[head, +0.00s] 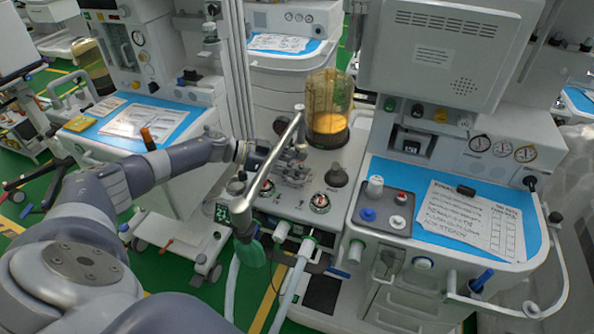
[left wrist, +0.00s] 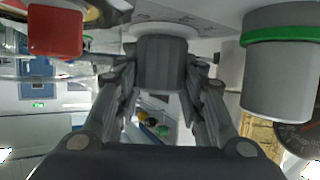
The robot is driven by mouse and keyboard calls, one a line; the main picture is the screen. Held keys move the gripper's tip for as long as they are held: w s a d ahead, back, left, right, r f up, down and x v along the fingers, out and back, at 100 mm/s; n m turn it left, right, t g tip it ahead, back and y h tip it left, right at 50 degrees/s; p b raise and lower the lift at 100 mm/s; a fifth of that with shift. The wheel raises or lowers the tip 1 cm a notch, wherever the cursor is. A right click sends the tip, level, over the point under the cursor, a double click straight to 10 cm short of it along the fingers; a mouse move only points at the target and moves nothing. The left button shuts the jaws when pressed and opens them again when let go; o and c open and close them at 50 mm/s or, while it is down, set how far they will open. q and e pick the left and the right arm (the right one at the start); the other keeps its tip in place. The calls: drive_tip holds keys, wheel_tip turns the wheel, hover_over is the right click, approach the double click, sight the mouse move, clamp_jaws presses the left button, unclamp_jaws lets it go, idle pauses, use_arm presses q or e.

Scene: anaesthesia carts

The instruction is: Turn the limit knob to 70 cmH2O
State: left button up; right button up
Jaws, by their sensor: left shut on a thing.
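My left gripper (head: 291,166) reaches in from the left over the top of the anaesthesia machine's breathing block. In the left wrist view, the two fingers of my left gripper (left wrist: 163,72) close on opposite sides of a dark grey ribbed knob (left wrist: 162,62), which I take for the limit knob. The knob sits on a pale round base (left wrist: 160,30). In the head view my fingers hide it, and its scale and setting cannot be read. My right gripper does not show.
A silver tube (head: 274,152) rises close beside my gripper. A clear bellows canister (head: 328,105) stands behind it. The wrist view shows a green-ringed cylinder (left wrist: 277,75) and a red part (left wrist: 55,32).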

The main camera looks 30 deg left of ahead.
use_arm(q)
drive_tip(key=shift+m+g+h+b, duration=0.6)
drive_tip(key=shift+m+g+b, duration=0.15)
drive_tip(key=shift+b, duration=0.2)
drive_tip(key=shift+r, duration=0.1)
drive_tip(key=o, duration=1.1)
drive_tip(key=shift+d, duration=0.1)
